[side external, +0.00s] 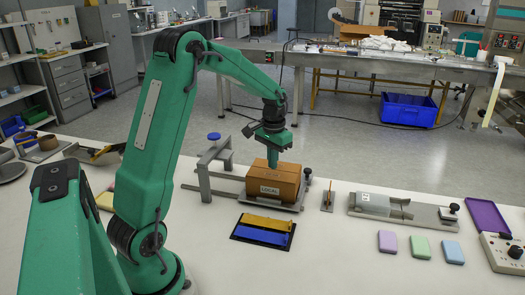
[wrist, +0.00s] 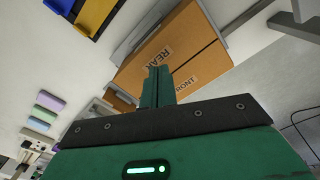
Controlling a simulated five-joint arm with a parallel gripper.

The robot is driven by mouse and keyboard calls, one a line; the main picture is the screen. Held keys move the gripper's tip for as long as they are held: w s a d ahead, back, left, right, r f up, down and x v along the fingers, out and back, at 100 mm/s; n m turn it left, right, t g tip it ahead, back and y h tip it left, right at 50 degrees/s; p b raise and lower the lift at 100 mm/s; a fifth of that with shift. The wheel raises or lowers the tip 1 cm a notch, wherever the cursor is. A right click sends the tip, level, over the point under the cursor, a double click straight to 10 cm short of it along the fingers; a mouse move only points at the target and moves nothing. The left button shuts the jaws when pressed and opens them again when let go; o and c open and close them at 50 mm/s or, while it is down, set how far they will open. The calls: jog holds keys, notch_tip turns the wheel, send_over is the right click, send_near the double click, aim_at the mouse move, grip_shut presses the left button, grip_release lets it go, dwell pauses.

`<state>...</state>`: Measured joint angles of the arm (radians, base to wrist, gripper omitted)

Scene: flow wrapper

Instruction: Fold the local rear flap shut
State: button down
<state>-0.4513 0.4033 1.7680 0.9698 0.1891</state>
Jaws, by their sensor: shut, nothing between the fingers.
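The brown carton (side external: 286,186), labelled LOCAL on its near side, sits in a grey metal fixture on the white table. In the wrist view its top (wrist: 185,48) shows panels printed REAR and FRONT, with a seam between them. The rear flap (wrist: 150,50) looks about flat there, but part of it is hidden by my fingers. My gripper (side external: 272,163) points down over the carton's top with its fingers shut and empty. In the wrist view the fingers (wrist: 157,85) are at the printed panels; I cannot tell whether they touch them.
A grey metal frame with a blue knob (side external: 214,136) stands left of the carton. A black tray with yellow and blue bars (side external: 263,230) lies in front. A small post (side external: 328,196), a metal slide fixture (side external: 395,207) and several coloured blocks (side external: 420,246) are to the right.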

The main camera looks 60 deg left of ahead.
aim_at(273, 175)
jog(key=shift+r, duration=2.45)
jog(key=shift+d+r, duration=0.1)
jog(key=shift+r, duration=0.05)
jog(key=s+d+r+m+t, duration=0.1)
jog(key=s+d+r, duration=0.3)
jog(key=d, duration=0.2)
jog(key=s+d+r+t, duration=0.2)
jog(key=s+d+r, duration=0.2)
jog(key=d, duration=0.2)
jog(key=s+d+m+t, duration=0.2)
jog(key=s+d, duration=0.5)
jog(key=s, duration=0.3)
jog(key=shift+s+d+f+t, duration=0.25)
jog(key=shift+s+d+t, duration=0.05)
jog(key=shift+s+d, duration=0.05)
